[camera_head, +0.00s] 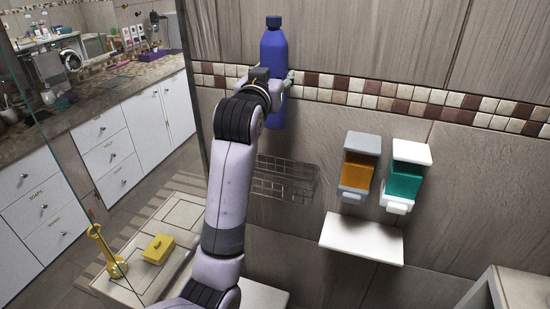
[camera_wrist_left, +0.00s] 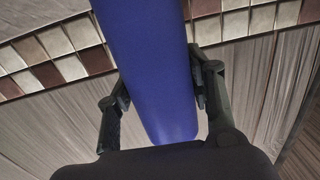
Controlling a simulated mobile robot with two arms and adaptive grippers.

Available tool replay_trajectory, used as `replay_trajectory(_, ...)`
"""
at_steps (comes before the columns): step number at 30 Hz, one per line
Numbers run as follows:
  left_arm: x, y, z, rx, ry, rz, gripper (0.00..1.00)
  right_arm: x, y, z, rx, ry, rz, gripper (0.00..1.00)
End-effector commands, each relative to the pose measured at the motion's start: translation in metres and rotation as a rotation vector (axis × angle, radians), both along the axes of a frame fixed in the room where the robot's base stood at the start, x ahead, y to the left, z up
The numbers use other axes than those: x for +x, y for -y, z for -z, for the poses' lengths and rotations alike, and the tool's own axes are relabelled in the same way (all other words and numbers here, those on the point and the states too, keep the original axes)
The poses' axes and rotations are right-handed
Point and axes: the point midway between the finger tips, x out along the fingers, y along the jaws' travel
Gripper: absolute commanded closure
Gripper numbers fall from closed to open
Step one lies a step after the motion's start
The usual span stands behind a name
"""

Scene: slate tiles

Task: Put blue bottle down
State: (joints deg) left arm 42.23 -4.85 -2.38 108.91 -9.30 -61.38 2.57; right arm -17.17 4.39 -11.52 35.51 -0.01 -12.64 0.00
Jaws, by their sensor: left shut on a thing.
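The blue bottle (camera_head: 273,50) with a dark cap is upright in front of the tiled wall in the head view. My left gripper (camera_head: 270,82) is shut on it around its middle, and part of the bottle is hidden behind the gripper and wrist. In the left wrist view the bottle (camera_wrist_left: 155,70) fills the middle, with the fingers of my left gripper (camera_wrist_left: 160,98) on both sides of it. The bottle's lower end shows free between the fingers, with nothing seen touching it from below. My right gripper is not in view.
A wire basket (camera_head: 285,178) is on the wall below the bottle. A white shelf (camera_head: 362,238) sits under an orange dispenser (camera_head: 357,172) and a teal dispenser (camera_head: 405,178). A glass panel edge (camera_head: 70,190) stands left.

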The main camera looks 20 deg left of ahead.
Motion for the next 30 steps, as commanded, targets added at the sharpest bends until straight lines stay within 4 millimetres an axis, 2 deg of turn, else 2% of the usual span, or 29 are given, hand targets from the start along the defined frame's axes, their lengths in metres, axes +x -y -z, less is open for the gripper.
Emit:
replay_trajectory(3, -0.001, 0.000, 0.033, 0.002, -0.008, 0.000, 0.88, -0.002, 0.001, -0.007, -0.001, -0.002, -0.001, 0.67)
replay_trajectory(12, -0.001, 0.000, 0.110, 0.002, -0.005, -0.001, 0.88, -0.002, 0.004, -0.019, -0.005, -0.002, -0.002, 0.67)
replay_trajectory(15, -0.001, 0.000, 0.125, 0.001, -0.001, 0.000, 0.88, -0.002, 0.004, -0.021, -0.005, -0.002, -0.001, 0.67)
replay_trajectory(20, 0.000, 0.000, 0.138, 0.000, 0.002, -0.001, 0.88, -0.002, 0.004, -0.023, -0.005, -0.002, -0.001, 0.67)
replay_trajectory(27, -0.001, 0.000, 0.173, 0.001, -0.001, -0.001, 0.88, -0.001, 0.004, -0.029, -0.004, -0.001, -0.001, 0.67)
replay_trajectory(30, -0.001, 0.000, 0.179, 0.001, 0.002, 0.000, 0.88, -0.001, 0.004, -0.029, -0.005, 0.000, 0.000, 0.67)
